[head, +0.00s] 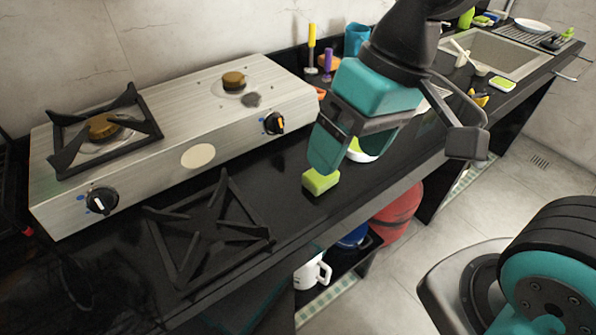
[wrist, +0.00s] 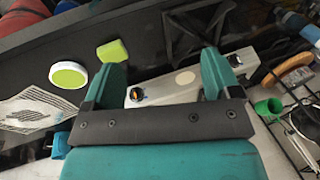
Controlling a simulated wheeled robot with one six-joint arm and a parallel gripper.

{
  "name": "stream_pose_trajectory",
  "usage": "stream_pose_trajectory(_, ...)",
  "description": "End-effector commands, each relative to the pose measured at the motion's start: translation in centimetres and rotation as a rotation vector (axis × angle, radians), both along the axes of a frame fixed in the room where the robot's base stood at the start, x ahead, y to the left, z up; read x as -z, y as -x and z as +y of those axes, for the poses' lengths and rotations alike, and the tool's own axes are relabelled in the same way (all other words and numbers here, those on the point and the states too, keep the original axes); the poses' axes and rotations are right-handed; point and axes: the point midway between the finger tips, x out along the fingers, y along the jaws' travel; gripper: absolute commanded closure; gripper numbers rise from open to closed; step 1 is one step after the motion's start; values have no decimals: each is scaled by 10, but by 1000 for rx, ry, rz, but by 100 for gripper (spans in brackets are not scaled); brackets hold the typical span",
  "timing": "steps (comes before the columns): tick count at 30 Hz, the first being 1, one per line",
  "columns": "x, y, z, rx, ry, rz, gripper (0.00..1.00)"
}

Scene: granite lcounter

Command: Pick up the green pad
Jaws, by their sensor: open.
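The green pad (head: 320,181) is a small yellow-green block lying on the dark counter, right of the loose black burner grate. In the wrist view the green pad (wrist: 112,51) lies beyond and left of my left fingertip, with nothing between the fingers holding it. My gripper (head: 325,150) is above the counter, with its fingers pointing down close over the pad in the head view. In the wrist view my gripper (wrist: 163,75) has its two teal fingers wide apart and empty. Whether a finger touches the pad cannot be told.
A round white dish with a green centre (wrist: 68,75) lies beside the pad; it is partly hidden behind my gripper in the head view. A steel gas stove (head: 180,130) stands behind, and a loose black grate (head: 208,230) lies left. The counter's front edge is near.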

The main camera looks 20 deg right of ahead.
Motion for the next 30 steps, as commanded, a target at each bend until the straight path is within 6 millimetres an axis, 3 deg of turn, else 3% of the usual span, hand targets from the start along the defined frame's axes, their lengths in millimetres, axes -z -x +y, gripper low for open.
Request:
stream_pose_trajectory(6, 28, -82, -20, 729, 142, 165, 17)
stream_pose_trajectory(9, 39, -113, -28, 1049, 189, 207, 17)
stream_pose_trajectory(13, 49, -141, -35, 1355, 222, 233, 17)
stream_pose_trajectory(20, 69, -155, -38, 1537, 239, 246, 17)
stream_pose_trajectory(30, 145, -154, -37, 1532, 241, 247, 17)
